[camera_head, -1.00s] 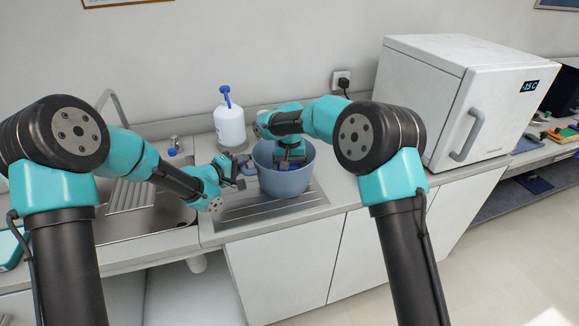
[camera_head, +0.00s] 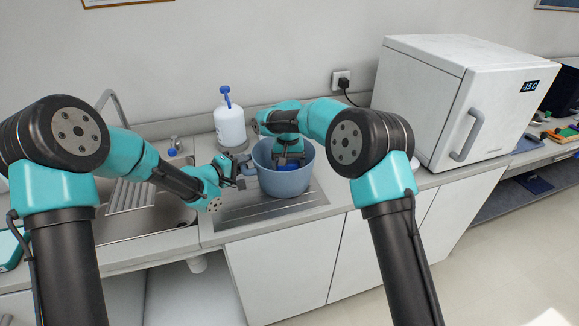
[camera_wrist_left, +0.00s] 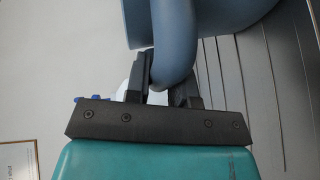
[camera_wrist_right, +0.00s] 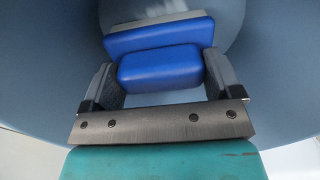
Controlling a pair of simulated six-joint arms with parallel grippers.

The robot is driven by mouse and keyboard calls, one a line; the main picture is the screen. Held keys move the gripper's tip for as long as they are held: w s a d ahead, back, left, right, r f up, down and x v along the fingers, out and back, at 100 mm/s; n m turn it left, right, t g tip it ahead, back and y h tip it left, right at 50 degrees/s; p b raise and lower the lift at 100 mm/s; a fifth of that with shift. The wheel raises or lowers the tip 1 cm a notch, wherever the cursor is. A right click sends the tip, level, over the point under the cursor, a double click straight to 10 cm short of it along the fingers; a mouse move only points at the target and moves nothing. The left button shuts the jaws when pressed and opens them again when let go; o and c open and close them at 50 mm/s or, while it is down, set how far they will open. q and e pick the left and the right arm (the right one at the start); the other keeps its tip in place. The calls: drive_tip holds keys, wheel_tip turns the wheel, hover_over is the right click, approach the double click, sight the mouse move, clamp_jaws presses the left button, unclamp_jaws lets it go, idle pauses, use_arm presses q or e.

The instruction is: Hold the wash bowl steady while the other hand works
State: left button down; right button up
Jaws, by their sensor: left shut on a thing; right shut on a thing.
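The blue-grey wash bowl (camera_head: 283,184) stands upright on the ribbed metal drainer. My left gripper (camera_head: 241,171) is at the bowl's left side, shut on its looped handle (camera_wrist_left: 174,45), which passes between the fingers in the left wrist view. My right gripper (camera_head: 289,157) reaches down inside the bowl. In the right wrist view its fingers are shut on a blue block (camera_wrist_right: 160,69). A wider blue slab with a pale grey layer lies just beyond, and I cannot tell whether they are one piece. The bowl wall surrounds them.
A white bottle with a blue top (camera_head: 229,124) stands behind the bowl to the left. A sink (camera_head: 150,215) with a tap is at the left. A large white cabinet with a display (camera_head: 430,100) stands at the right. The drainer's front edge is close.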

drive_tip(key=shift+w+a, duration=0.15)
drive_tip(key=shift+w, duration=0.35)
drive_tip(key=shift+f, duration=0.2)
idle(0.3)
drive_tip(key=shift+w+a+r, duration=0.1)
drive_tip(key=shift+w+a, duration=0.05)
drive_tip(key=shift+w, duration=0.15)
idle(0.4)
drive_tip(key=shift+s+d, duration=0.25)
drive_tip(key=shift+s, duration=0.45)
drive_tip(key=shift+s+d, duration=0.2)
drive_tip(key=shift+s, duration=0.5)
drive_tip(key=shift+s, duration=0.15)
drive_tip(key=shift+s+d, duration=0.1)
drive_tip(key=shift+s, duration=0.15)
